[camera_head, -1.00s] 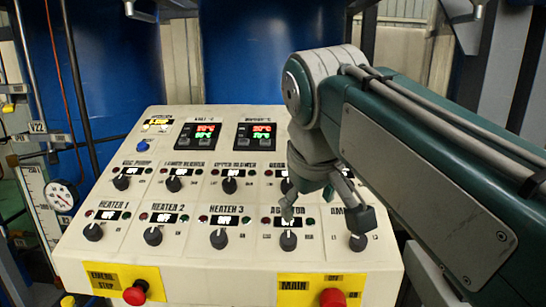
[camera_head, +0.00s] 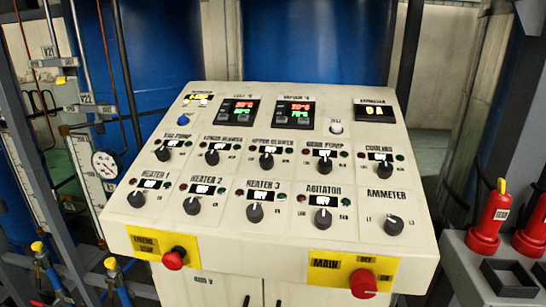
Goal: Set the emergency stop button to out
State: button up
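The emergency stop button (camera_head: 174,258) is a red mushroom knob on a yellow plate marked EMERG STOP, at the lower left of the control panel's front face. From this angle I cannot tell whether it is pressed in or out. A larger red main switch (camera_head: 363,284) sits on another yellow plate at the lower right. The cream control panel (camera_head: 290,182) carries rows of black knobs and digital displays. My gripper and arm are not in view.
Two red cylinders (camera_head: 491,222) stand on a grey surface at the right, beside a black tray (camera_head: 509,277). Pipes, a round gauge (camera_head: 105,165) and yellow-topped valves (camera_head: 110,264) line the left side. Blue tanks (camera_head: 290,40) stand behind the panel.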

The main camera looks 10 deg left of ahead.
aim_at(172, 261)
jog(key=j+u, duration=0.2)
jog(key=u, duration=1.2)
jog(key=k+j, duration=0.05)
